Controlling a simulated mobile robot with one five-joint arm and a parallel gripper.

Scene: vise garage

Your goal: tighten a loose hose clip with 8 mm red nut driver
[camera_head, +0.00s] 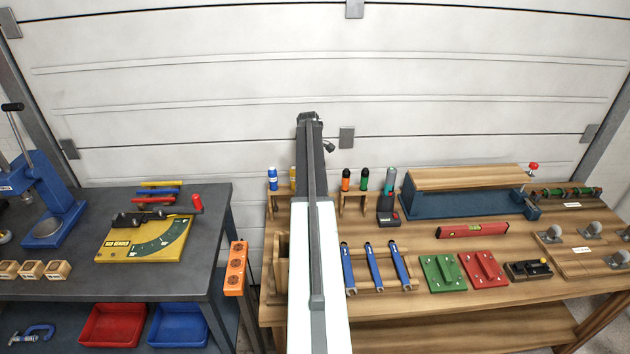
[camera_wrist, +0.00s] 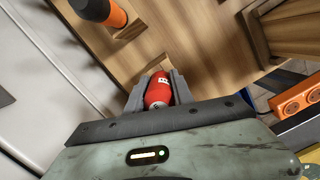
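In the wrist view, a red handle (camera_wrist: 158,90) with a white mark sits between the two grey fingers of my gripper (camera_wrist: 160,88). Both fingers appear to press on its sides, so my gripper looks shut on this red nut driver. I cannot tell whether it still sits in a rack. In the head view my arm hides the driver and my fingers. A row of green and dark pieces (camera_head: 566,192) lies at the back right of the wooden bench; it may carry the hose clips, but it is too small to tell.
An orange-and-black handle (camera_wrist: 98,10) stands close to my gripper. The rack holds other drivers: blue (camera_head: 273,179), orange (camera_head: 346,180) and green (camera_head: 363,179). A wooden block (camera_head: 470,178) on a blue vise stands right. An orange socket strip (camera_head: 236,268) hangs between the benches.

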